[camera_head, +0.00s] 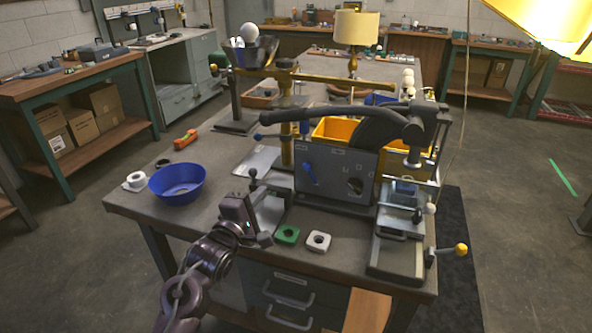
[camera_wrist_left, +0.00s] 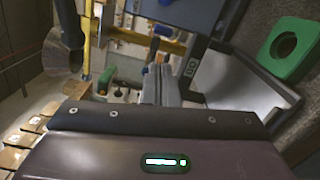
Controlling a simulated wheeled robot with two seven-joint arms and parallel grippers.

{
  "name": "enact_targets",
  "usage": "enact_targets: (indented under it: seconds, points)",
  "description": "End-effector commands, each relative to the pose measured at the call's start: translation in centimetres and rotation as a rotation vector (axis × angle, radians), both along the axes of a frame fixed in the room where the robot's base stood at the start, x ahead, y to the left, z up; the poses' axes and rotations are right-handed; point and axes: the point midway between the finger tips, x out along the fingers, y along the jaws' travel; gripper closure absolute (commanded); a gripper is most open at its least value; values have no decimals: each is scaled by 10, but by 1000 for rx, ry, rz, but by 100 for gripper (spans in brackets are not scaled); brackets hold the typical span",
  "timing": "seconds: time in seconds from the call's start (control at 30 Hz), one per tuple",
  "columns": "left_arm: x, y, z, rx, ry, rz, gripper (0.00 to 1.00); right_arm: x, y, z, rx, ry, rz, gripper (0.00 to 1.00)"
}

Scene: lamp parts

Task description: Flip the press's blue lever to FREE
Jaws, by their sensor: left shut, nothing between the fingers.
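The blue lever (camera_head: 309,173) sits on the left part of the front of the press's upright grey panel (camera_head: 335,178). It slants slightly, upper end to the left; the markings near it are too small to read. My left gripper (camera_head: 254,182) is left of the panel, low over the table, apart from the lever. In the left wrist view its fingers (camera_wrist_left: 161,82) are shut and empty. A small blue piece shows at the top edge there; I cannot tell whether it is the lever. My right gripper is not in view.
A green square part (camera_head: 287,234) and a white one (camera_head: 318,241) lie before the panel; the green one also shows in the wrist view (camera_wrist_left: 266,51). A blue bowl (camera_head: 178,184) stands left. The press's long dark handle (camera_head: 310,115) spans above the panel. A yellow knob (camera_head: 461,249) juts out right.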

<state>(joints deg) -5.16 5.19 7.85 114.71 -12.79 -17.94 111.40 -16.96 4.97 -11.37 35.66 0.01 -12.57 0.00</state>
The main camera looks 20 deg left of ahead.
Motion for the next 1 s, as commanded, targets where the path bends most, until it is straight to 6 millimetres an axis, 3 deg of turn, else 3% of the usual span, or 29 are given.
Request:
enact_targets:
  seconds: [0.27,0.7,0.8,1.0]
  points:
    - [13,-1,1,1,-1,-1,100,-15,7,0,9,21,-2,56]
    - [102,-8,3,2,0,0,100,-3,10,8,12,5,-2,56]
    - [103,-27,6,0,0,-3,100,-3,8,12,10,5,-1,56]
    - [106,-44,8,1,1,0,100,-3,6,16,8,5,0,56]
